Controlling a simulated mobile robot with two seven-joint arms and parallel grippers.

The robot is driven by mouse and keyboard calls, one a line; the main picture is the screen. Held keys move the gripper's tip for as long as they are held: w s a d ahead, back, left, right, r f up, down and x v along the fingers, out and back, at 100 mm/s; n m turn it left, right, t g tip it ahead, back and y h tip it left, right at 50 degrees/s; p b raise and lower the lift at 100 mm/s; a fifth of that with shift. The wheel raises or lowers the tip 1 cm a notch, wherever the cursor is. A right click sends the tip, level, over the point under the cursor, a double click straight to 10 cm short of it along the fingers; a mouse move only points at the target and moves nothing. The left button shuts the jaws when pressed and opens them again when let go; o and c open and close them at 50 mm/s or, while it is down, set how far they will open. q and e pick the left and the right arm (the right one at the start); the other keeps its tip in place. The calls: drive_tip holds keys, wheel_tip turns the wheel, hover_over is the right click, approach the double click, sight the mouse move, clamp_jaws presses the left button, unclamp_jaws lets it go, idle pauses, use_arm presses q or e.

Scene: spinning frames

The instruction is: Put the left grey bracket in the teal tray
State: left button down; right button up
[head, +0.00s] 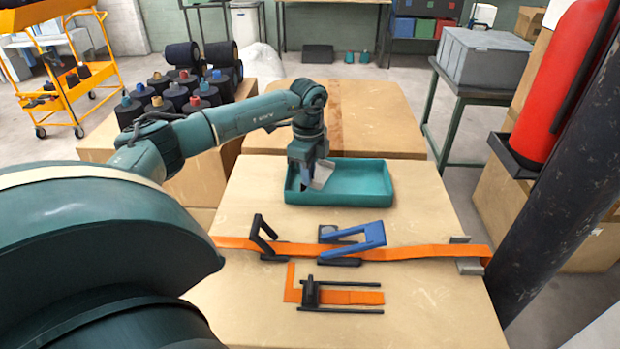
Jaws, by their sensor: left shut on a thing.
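The teal tray (365,197) lies on the far part of the cardboard-coloured work surface. My left gripper (308,184) points down over the tray's left end and is shut on a light grey bracket (323,174). The bracket is tilted and shows on the right side of the fingers. I cannot tell whether it touches the tray floor. Another grey bracket (469,266) sits at the right end of the orange strap (420,252). My right gripper is not in view.
A black frame (262,238) and a blue-handled buckle (355,237) sit along the strap. A black slider with short orange webbing (350,297) lies nearer. A dark post (560,180) and red cylinder (575,80) stand right. Thread cones (175,95) stand at the back left.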

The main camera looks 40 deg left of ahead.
use_arm(q)
wheel_tip(320, 180, up, 9)
drive_tip(key=w+n, duration=0.1)
drive_tip(key=f+n, duration=0.1)
drive_tip(key=f, duration=0.1)
drive_tip(key=w+f+n, duration=0.1)
drive_tip(key=a+f+n, duration=0.1)
drive_tip(key=f, duration=0.1)
drive_tip(key=shift+w+f+t+h, duration=0.25)
drive_tip(key=shift+f+t+h, duration=0.05)
drive_tip(key=shift+f, duration=0.05)
wheel_tip(320, 180, down, 4)
drive_tip(key=shift+f, duration=0.15)
drive_tip(key=shift+f, duration=0.15)
drive_tip(key=c, duration=1.6)
unclamp_jaws()
